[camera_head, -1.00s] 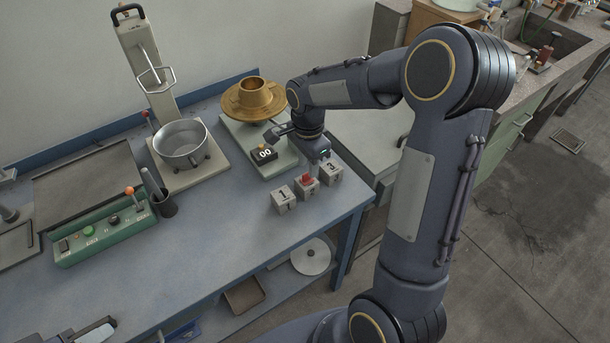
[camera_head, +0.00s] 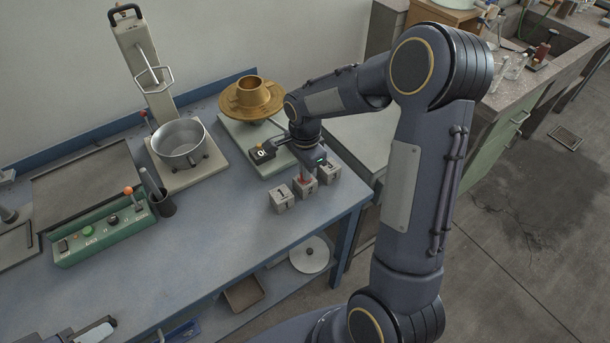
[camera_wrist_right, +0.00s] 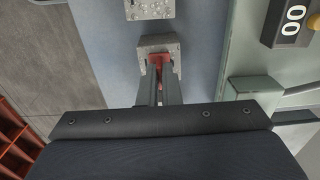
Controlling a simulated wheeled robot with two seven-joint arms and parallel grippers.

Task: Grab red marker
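The red marker (camera_head: 304,178) is a small red piece on top of the middle one of the numbered grey blocks (camera_head: 306,189). My right gripper (camera_head: 303,165) reaches down to it from above and behind. In the right wrist view, the fingers (camera_wrist_right: 159,75) lie close together on either side of the red marker (camera_wrist_right: 158,60), over a grey block (camera_wrist_right: 144,46). The fingers hide part of the marker, and I cannot tell whether they press on it. What looks like my left gripper (camera_head: 92,331) is partly in view at the bottom left, its fingers unclear.
Blocks numbered 1 (camera_head: 281,202) and 3 (camera_head: 328,172) stand closely on either side. The front middle is clear.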

